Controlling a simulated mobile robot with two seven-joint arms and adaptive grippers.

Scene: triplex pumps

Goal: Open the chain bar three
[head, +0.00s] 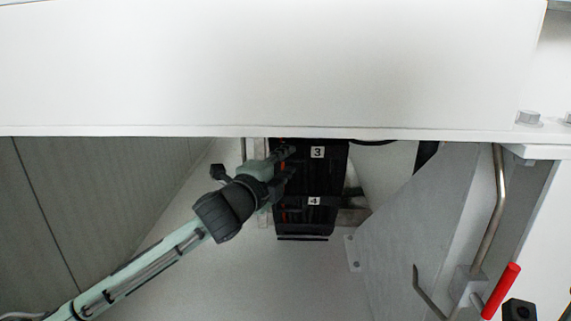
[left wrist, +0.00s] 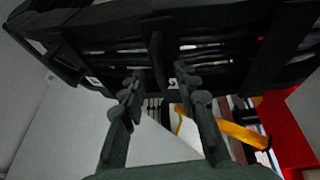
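The black cable chain (head: 325,180) hangs below the white beam, with a white label 3 (head: 317,152) on its upper part and a label 4 (head: 314,201) lower down. My left gripper (head: 287,162) reaches in from the left, its fingertips at the chain's left side near label 3. In the left wrist view the fingers of my left gripper (left wrist: 160,77) are apart. A dark chain bar (left wrist: 157,58) shows between and beyond the fingertips; whether they touch it I cannot tell. My right gripper is not in view.
A wide white beam (head: 270,70) crosses above the chain. A grey slanted plate (head: 420,220) stands to its right, with a metal pipe (head: 490,220) and red handle (head: 501,291) beyond. A yellow part (left wrist: 235,131) shows past the fingers in the left wrist view.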

